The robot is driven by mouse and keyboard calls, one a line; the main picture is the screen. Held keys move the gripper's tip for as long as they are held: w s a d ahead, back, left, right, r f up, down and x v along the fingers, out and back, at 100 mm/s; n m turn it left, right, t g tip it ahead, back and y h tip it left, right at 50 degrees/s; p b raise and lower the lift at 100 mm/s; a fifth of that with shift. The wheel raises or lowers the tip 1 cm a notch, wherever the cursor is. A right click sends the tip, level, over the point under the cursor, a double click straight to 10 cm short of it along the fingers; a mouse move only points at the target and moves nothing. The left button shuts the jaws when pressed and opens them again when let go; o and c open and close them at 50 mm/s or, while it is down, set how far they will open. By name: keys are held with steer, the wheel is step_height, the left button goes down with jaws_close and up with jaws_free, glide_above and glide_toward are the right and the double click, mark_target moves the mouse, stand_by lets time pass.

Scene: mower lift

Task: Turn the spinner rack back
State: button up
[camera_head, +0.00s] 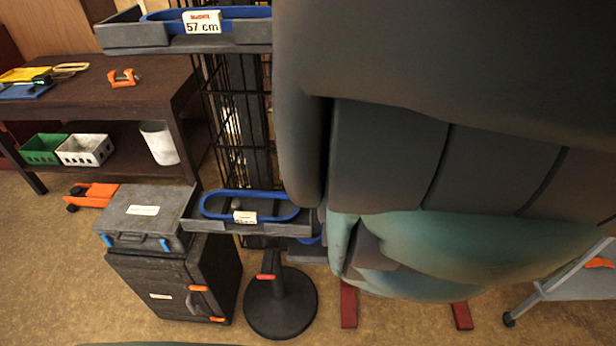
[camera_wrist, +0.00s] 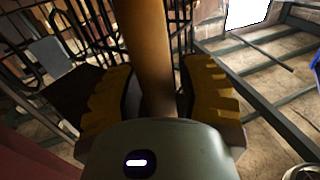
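The spinner rack (camera_head: 212,100) stands in the middle of the head view, a black wire column on a round black base (camera_head: 281,315). An upper grey tray (camera_head: 135,35) holds a blue loop and carries a "57 cm" label. A lower grey tray (camera_head: 275,228) holds another blue loop (camera_head: 245,193). My arm covers the rack's right side there, and my gripper is hidden. In the wrist view, my gripper (camera_wrist: 157,78) has its fingers apart on either side of a yellow-brown post (camera_wrist: 148,45). Narrow gaps seem to show beside the post. Black wires show behind it.
A dark workbench (camera_head: 130,75) with an orange clamp (camera_head: 123,77) stands at left. A grey case (camera_head: 140,212) lies on a black cabinet (camera_head: 165,285) close left of the rack. Red feet (camera_head: 348,305) and a wheeled frame (camera_head: 545,288) are at right. Floor is open in front at left.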

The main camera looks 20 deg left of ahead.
jaws_close()
steer(key=shift+s+a+r, duration=0.1)
steer(key=shift+s+a, duration=0.05)
stand_by(0.5)
